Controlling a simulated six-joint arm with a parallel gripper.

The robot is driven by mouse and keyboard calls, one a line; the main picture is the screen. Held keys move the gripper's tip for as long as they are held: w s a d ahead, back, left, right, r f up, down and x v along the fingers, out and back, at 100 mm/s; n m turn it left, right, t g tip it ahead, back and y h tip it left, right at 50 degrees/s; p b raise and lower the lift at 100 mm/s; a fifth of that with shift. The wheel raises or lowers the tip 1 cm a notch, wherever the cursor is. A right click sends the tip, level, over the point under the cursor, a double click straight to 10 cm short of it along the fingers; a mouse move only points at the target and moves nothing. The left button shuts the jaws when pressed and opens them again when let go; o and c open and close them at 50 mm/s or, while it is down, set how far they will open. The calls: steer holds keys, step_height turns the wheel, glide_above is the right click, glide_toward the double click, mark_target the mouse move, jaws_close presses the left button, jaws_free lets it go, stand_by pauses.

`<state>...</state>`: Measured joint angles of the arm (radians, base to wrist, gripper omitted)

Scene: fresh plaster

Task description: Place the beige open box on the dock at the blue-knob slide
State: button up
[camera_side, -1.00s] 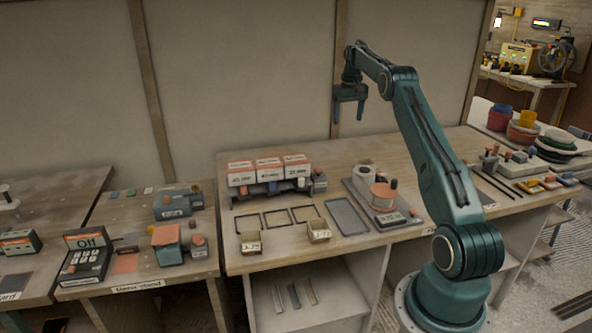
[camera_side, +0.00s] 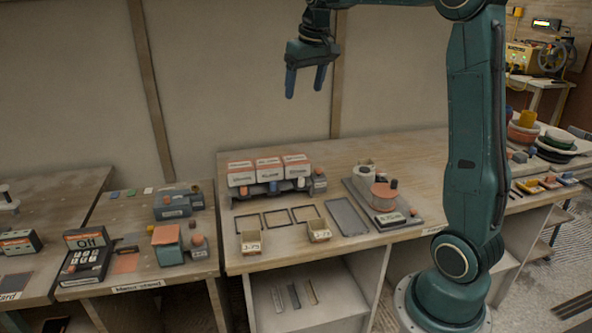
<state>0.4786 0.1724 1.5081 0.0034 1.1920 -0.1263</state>
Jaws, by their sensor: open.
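Two small beige open boxes with white labels stand at the front of the middle table, one on the left (camera_side: 251,243) and one on the right (camera_side: 319,231). Behind them lie dark rectangular frames, a left one (camera_side: 248,223), a middle one (camera_side: 277,217) and a right one (camera_side: 305,213), all empty. A slide unit (camera_side: 262,189) with small coloured knobs sits behind the frames; a bluish knob (camera_side: 273,187) shows near its middle. Which frame is the dock I cannot tell for sure. My gripper (camera_side: 306,82) is open and empty, high above the table, with blue fingers pointing down.
White-and-red labelled blocks (camera_side: 269,172) stand on the slide unit. A grey tray (camera_side: 346,217) lies right of the frames, beside a scale-like device (camera_side: 384,205) with a reddish round piece. A keypad device (camera_side: 86,256) and an orange-topped box (camera_side: 167,244) stand on the left table.

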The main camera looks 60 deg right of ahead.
steer(key=s+a+f+n+t, duration=0.1)
steer(key=s+a+f+n, duration=0.1)
steer(key=s+a, duration=0.8)
steer(key=s+a+f+n+t+y, duration=0.1)
steer(key=s+a+f, duration=0.3)
steer(key=s+a, duration=0.7)
steer(key=shift+s+f+n+t, duration=0.4)
steer(key=shift+s+t, duration=0.1)
steer(key=shift+s, duration=0.1)
steer(key=shift+o, duration=0.5)
steer(key=shift+s+a+f, duration=0.1)
steer(key=shift+s+f, duration=0.2)
steer(key=shift+s, duration=0.05)
steer(key=shift+w, duration=0.1)
